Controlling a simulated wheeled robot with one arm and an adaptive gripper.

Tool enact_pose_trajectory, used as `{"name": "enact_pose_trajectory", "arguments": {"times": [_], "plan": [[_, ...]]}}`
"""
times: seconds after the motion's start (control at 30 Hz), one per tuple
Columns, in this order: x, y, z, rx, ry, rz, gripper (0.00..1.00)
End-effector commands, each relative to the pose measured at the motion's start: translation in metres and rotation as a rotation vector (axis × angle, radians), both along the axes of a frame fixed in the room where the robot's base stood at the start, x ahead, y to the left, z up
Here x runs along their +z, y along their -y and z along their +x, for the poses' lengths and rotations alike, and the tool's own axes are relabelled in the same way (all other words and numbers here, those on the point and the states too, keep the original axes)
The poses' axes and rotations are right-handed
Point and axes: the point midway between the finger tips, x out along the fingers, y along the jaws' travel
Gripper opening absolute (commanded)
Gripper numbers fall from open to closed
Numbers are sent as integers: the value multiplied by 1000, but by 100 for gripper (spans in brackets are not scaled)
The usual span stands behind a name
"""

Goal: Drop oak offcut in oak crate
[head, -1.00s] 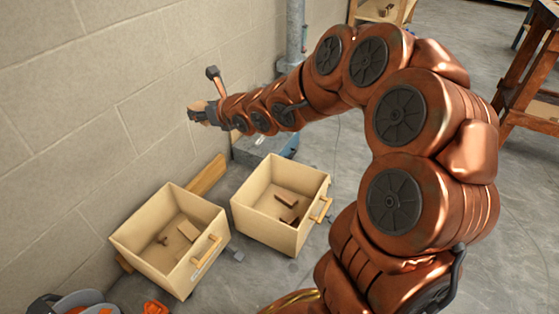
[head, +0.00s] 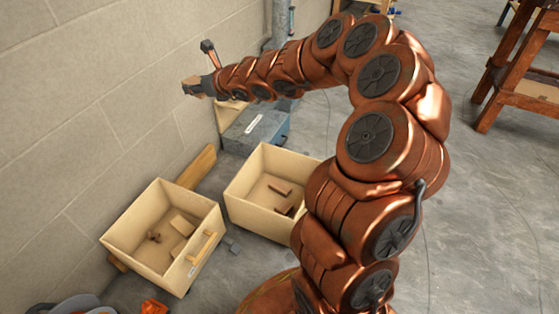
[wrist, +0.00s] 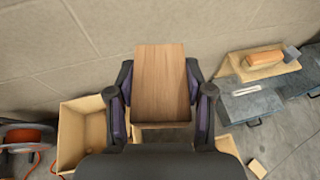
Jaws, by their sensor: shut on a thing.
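My gripper (wrist: 160,100) is shut on a brown wood-grained block, the oak offcut (wrist: 160,80), with one finger on each side of it. In the head view my gripper (head: 193,87) is held high near the block wall, above and beyond the crates. Two pale wooden crates stand on the floor: a left crate (head: 145,262) and a right crate (head: 250,216). Each holds a few small wood pieces. I cannot tell which is the oak crate. In the wrist view the left crate (wrist: 72,125) is left of the gripper; the other is mostly hidden behind it.
A grey toolbox (head: 255,128) stands behind the right crate, near a vertical pipe (head: 281,25). A plank (head: 197,167) leans by the wall. An orange cable reel (wrist: 25,137) is at far left in the wrist view. A wooden bench (head: 520,85) stands right; open floor lies between.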

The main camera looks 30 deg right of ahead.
Motion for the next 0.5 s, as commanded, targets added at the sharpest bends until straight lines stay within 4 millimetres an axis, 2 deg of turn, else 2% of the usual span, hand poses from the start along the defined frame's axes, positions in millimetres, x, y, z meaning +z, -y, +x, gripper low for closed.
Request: {"name": "enact_pose_trajectory", "arguments": {"times": [0.5], "plan": [[-13, 21, 14, 25, -2, -3, 16]]}}
